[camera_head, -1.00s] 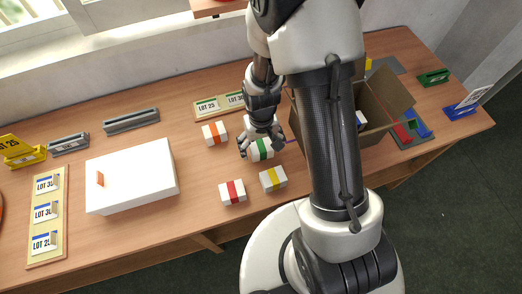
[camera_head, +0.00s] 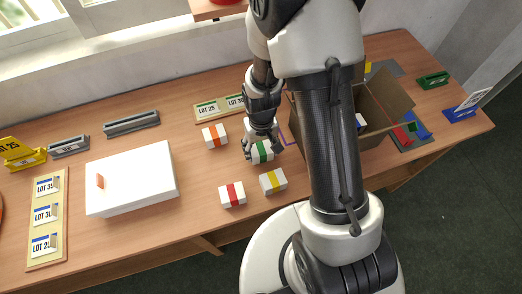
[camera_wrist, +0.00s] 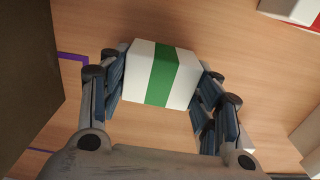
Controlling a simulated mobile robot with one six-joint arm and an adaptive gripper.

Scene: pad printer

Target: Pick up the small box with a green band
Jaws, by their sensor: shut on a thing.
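The small white box with a green band (camera_head: 261,151) is between the fingers of my gripper (camera_head: 262,146) in the head view. In the wrist view the green-banded box (camera_wrist: 160,75) fills the space between the two blue-padded fingers of my gripper (camera_wrist: 160,88), which are shut on its sides. The gripper comes down on it from above. Whether the box is clear of the table is hard to tell.
Similar boxes stand close by: orange-banded (camera_head: 214,136) to the left, red-banded (camera_head: 232,194) and yellow-banded (camera_head: 273,180) in front. An open cardboard box (camera_head: 383,99) stands to the right, partly behind my arm. A white case (camera_head: 140,172) lies to the left.

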